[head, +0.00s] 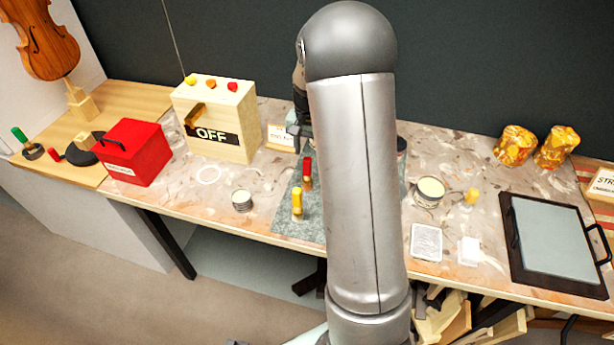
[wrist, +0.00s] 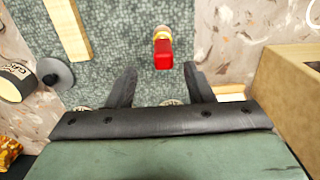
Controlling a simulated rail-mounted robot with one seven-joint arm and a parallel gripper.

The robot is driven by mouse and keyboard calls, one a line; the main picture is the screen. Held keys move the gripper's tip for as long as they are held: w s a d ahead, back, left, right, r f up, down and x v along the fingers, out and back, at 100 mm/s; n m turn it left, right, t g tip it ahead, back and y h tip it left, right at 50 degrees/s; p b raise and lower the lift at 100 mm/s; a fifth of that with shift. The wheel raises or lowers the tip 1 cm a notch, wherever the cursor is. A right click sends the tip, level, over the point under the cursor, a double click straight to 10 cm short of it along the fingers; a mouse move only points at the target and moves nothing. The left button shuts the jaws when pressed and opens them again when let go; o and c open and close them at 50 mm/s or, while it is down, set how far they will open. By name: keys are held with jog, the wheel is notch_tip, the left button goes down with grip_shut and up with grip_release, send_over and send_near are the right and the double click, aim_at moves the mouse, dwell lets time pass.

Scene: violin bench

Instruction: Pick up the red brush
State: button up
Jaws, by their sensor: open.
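The red brush (head: 307,172) stands upright on the grey mat (head: 283,222) in the head view, behind a yellow-handled one (head: 297,203). In the wrist view, the red brush (wrist: 162,52) shows from above, with its red end toward my gripper (wrist: 161,70). My gripper is open and empty. Its two dark fingers are to either side of the line to the brush, with the brush just beyond the fingertips in the picture. I cannot tell the height gap. In the head view my arm hides most of the gripper and part of the mat.
The pale OFF box (head: 215,115) stands left of my gripper, with a red box (head: 135,152) farther left. A tin (head: 242,200) and a white ring (head: 208,174) lie nearby. The wrist view shows a wooden strip (wrist: 68,28) and a labelled cup (wrist: 14,82).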

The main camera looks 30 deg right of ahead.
aim_at(307, 159)
jog(key=shift+w+a+f+p, duration=0.15)
jog(key=shift+f+p, duration=0.2)
jog(key=shift+f, duration=1.3)
jog(key=shift+s+a+f+p, duration=0.1)
jog(key=shift+f+p, duration=0.25)
jog(key=shift+f, duration=1.3)
grip_shut()
